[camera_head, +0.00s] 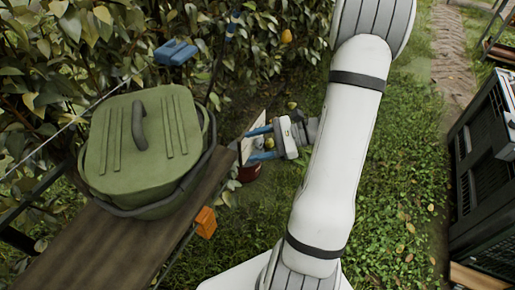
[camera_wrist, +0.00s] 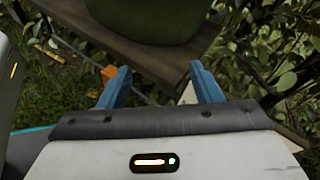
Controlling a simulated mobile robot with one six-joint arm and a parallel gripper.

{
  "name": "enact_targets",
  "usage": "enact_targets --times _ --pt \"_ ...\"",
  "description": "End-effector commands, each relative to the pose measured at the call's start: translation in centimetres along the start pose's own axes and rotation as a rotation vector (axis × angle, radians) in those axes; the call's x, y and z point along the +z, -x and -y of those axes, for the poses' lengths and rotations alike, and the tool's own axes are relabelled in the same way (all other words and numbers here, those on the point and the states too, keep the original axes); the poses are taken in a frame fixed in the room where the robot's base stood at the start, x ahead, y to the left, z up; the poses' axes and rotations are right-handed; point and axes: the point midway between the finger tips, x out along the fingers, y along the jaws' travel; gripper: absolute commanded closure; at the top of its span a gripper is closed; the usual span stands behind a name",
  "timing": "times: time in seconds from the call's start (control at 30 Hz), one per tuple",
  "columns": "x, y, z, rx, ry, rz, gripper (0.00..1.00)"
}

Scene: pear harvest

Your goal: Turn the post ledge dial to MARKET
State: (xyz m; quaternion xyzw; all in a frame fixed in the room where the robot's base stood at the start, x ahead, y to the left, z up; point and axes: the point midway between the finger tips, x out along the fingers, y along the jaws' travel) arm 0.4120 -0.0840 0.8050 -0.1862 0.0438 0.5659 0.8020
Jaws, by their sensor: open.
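My gripper (camera_head: 250,144) is open, its two blue fingers apart and pointing left, just right of the wooden ledge's end. In the wrist view my gripper (camera_wrist: 160,76) has nothing visible between its fingers. A pale board (camera_head: 254,128) stands behind the fingers and is partly hidden by them. A pale piece also shows beside the right finger in the wrist view (camera_wrist: 188,95). I cannot make out the dial or any MARKET marking in either view. The wooden ledge (camera_head: 75,255) runs from the lower left towards my gripper; it also crosses the wrist view (camera_wrist: 140,52).
A green lidded container (camera_head: 140,150) sits on the ledge. An orange block (camera_head: 205,222) is at the ledge's side, and a dark red object (camera_head: 248,173) is below my fingers. Dense foliage is behind. Dark crates (camera_head: 485,150) stand right; grass lies between.

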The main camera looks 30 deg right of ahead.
Motion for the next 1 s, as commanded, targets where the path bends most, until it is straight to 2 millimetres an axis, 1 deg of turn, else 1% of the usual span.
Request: enact_targets --times 0.03,0.07,0.1,0.2,0.3,0.37,0.47,0.57,0.8,1.0 --pt "-3.7 0.6 0.2 -0.094 -0.072 0.04 0.42" --pt "-5.1 1.1 0.6 -0.148 -0.108 0.063 0.42" --pt "-6.8 1.8 1.0 -0.218 -0.151 0.089 0.42" --pt "-10.6 3.5 1.7 -0.368 -0.236 0.145 0.42" --pt "-13.3 4.9 2.0 -0.476 -0.291 0.182 0.42" --pt "-14.3 5.5 2.1 -0.519 -0.312 0.194 0.42" --pt "-15.1 5.8 2.3 -0.556 -0.329 0.207 0.42" --pt "-15.1 5.3 2.8 -0.563 -0.332 0.21 0.42" --pt "-14.6 2.1 4.8 -0.558 -0.331 0.208 0.42" --pt "-14.4 0.1 6.1 -0.559 -0.33 0.208 0.42"
